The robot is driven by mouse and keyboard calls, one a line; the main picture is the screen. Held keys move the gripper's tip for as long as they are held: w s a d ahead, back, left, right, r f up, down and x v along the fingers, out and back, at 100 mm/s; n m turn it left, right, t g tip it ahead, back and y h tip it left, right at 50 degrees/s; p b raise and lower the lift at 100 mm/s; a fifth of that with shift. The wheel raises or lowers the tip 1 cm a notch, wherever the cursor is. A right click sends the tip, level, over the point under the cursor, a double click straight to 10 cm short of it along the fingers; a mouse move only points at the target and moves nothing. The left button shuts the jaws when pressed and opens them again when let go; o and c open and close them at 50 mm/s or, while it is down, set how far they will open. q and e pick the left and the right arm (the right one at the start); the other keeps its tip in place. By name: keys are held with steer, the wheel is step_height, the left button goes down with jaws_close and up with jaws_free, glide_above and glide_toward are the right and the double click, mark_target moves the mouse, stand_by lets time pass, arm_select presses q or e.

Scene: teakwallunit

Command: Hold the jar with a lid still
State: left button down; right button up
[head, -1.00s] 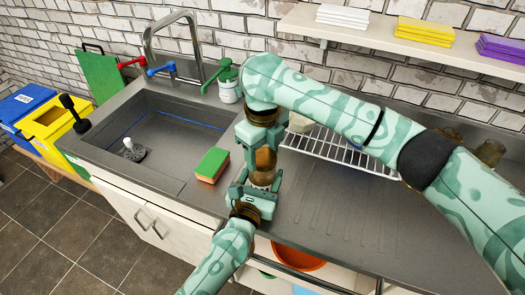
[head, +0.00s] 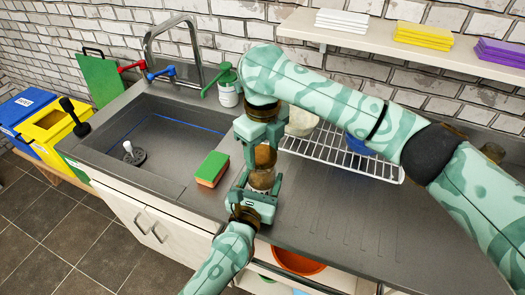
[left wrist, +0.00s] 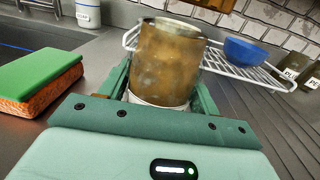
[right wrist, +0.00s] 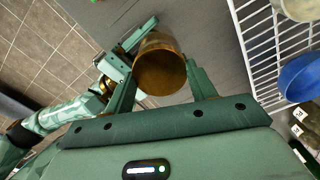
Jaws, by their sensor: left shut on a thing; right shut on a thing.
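The brown mottled jar (left wrist: 168,65) stands upright between my left gripper's fingers, with a pale rim at its top. In the head view the jar (head: 262,179) shows below another brown rounded piece (head: 265,156), apparently the lid. A light band shows between them. My left gripper (head: 258,184) is shut on the jar from the front. My right gripper (head: 263,150) is above it, shut on the upper brown piece, which shows as a brown cylinder in the right wrist view (right wrist: 160,68). I cannot tell whether the two brown pieces touch.
A green and orange sponge (head: 212,169) lies left of the grippers, beside the sink (head: 165,140). A white wire rack (head: 335,152) with a blue bowl (head: 358,143) is behind right. A white-and-green bottle (head: 228,92) stands behind. The ridged counter to the right is clear.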

mark_target(263, 155)
steer(key=shift+r, duration=2)
arm_select(q)
steer(key=shift+c, duration=1.3)
jaws_free()
